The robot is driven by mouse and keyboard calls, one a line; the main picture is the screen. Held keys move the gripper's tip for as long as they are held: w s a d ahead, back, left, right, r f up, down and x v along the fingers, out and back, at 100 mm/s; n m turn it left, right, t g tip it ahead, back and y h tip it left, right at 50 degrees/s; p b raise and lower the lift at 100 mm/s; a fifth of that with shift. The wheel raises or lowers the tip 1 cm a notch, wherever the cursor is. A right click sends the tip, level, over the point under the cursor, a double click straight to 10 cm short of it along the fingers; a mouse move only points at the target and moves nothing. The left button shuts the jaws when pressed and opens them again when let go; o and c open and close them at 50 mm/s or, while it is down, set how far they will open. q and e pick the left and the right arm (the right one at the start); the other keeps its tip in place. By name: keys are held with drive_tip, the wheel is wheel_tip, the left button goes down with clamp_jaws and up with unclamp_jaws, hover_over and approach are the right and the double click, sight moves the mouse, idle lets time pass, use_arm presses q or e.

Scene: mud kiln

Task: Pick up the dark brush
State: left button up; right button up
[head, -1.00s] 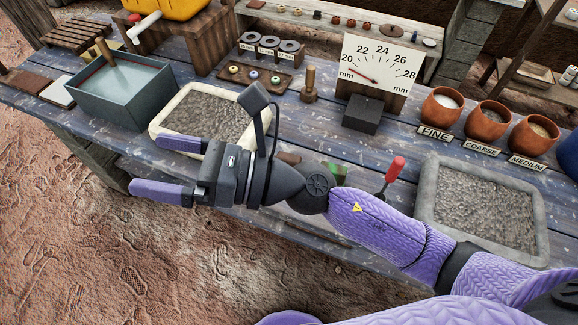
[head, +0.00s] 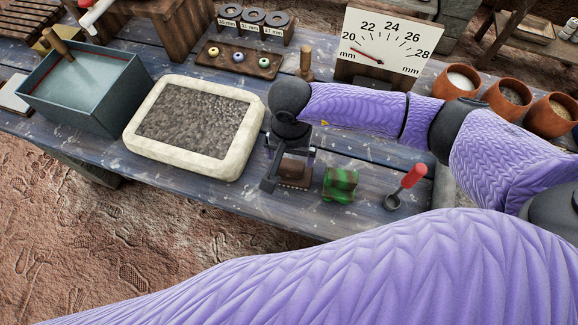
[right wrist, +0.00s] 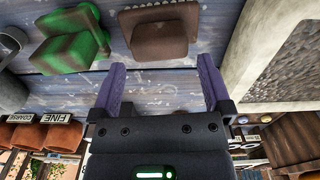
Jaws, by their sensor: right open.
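A dark brown block with a raised narrower top (head: 296,170), which seems to be the dark brush, sits on the blue plank table near its front edge. It also shows in the right wrist view (right wrist: 160,32), just ahead of the fingertips and between their lines. My right gripper (right wrist: 161,66) is open and empty, its purple fingers spread. In the head view my right wrist is above and beside the brown block and partly covers it; the fingers are mostly hidden there. My left gripper is not in view.
A green patterned block (head: 341,184) stands close right of the brown block. A red-handled tool (head: 407,185) lies farther right. A pale-rimmed tray of grit (head: 142,140) is to the left, with a water box (head: 60,115) beyond. A dial board (head: 385,42) and clay pots stand behind.

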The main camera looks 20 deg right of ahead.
sight(290, 164)
wheel_tip(290, 164, down, 4)
drive_tip(key=shift+s+b, duration=0.1)
drive_tip(key=shift+b, duration=0.2)
drive_tip(key=shift+f, duration=0.35)
drive_tip(key=shift+c, duration=0.5)
drive_tip(key=c, duration=1)
use_arm(q)
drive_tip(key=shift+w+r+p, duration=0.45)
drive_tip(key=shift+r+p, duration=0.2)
drive_tip(key=shift+p, duration=0.4)
use_arm(e)
wheel_tip(290, 164, up, 10)
drive_tip(key=shift+r, duration=0.1)
